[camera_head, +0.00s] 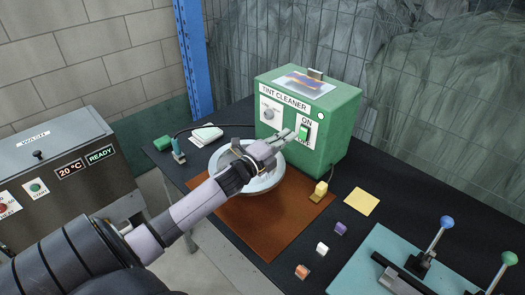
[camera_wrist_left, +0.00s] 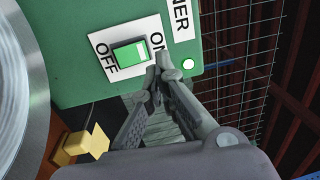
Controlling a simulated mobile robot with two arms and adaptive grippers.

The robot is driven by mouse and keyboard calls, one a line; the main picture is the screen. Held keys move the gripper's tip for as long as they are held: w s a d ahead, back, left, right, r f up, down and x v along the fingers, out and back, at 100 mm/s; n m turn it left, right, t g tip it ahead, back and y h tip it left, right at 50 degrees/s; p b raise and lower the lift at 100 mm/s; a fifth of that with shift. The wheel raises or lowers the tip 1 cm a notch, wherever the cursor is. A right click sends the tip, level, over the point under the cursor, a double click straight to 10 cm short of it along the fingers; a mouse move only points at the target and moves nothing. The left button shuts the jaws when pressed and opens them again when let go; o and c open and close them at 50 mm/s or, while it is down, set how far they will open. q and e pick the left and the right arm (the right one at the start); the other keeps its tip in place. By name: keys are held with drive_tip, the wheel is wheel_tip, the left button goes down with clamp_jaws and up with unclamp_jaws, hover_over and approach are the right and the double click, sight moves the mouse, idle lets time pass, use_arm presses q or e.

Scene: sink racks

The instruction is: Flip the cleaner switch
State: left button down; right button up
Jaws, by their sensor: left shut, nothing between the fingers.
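The green tint cleaner box (camera_head: 338,128) stands on the black table, with "TINT CLEANER" on its front. Its switch (camera_head: 304,132) is a green rocker on a white plate marked ON at the top and OFF at the bottom. The switch also shows in the left wrist view (camera_wrist_left: 129,54). My left gripper (camera_head: 290,136) is shut and empty in front of the box, its tips close to the switch. In the left wrist view its tips (camera_wrist_left: 163,63) are beside the ON end. I cannot tell whether they touch. Which way the rocker is tipped is unclear.
A round bowl (camera_head: 264,183) sits on a brown mat (camera_head: 262,230) under my left gripper. A yellow block (camera_head: 319,189) stands near the box's right front corner. Small blocks, a yellow sheet (camera_head: 361,202) and a teal lever panel (camera_head: 365,268) lie to the right.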

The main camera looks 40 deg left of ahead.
use_arm(q)
drive_tip(key=s+a+b, duration=0.1)
drive_tip(key=s, duration=0.6)
drive_tip(key=shift+s+r+b, duration=0.3)
drive_tip(key=shift+s+b, duration=0.05)
drive_tip(key=shift+b, duration=0.05)
use_arm(e)
drive_tip(key=shift+w+a+f, duration=0.1)
drive_tip(key=shift+w+f, duration=0.15)
drive_tip(key=shift+f, duration=0.25)
drive_tip(key=shift+w+f, duration=0.25)
drive_tip(key=shift+f, duration=0.25)
drive_tip(key=shift+w, duration=0.1)
drive_tip(key=shift+w, duration=0.3)
use_arm(q)
drive_tip(key=shift+f, duration=0.1)
